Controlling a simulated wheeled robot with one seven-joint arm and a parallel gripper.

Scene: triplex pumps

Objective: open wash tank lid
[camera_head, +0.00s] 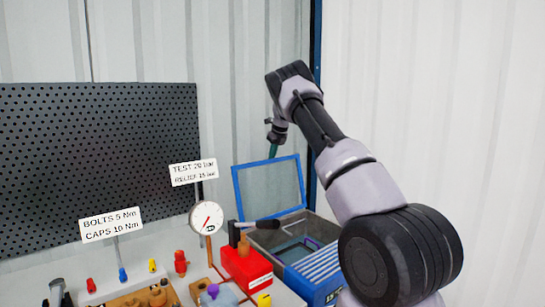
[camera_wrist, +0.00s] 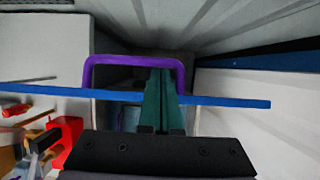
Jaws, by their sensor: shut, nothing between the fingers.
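The wash tank (camera_head: 322,287) is a blue-rimmed box at the lower right of the head view. Its blue-framed lid (camera_head: 236,192) stands raised, roughly upright at the tank's back edge, and the tank's inside shows. In the wrist view the lid's blue edge (camera_wrist: 60,92) crosses the picture, with a purple handle (camera_wrist: 88,75) at it. My gripper (camera_head: 273,152) is at the lid's top edge, its teal fingers pointing down. In the wrist view the fingers (camera_wrist: 160,75) are together and empty, within the handle's outline; I cannot tell whether they touch it.
A red box (camera_head: 246,267) with tools stands left of the tank. A pressure gauge (camera_head: 206,218) and sign cards stand further left, before a dark pegboard (camera_head: 95,160). Small coloured parts crowd the bench front. A corrugated wall is close behind the tank.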

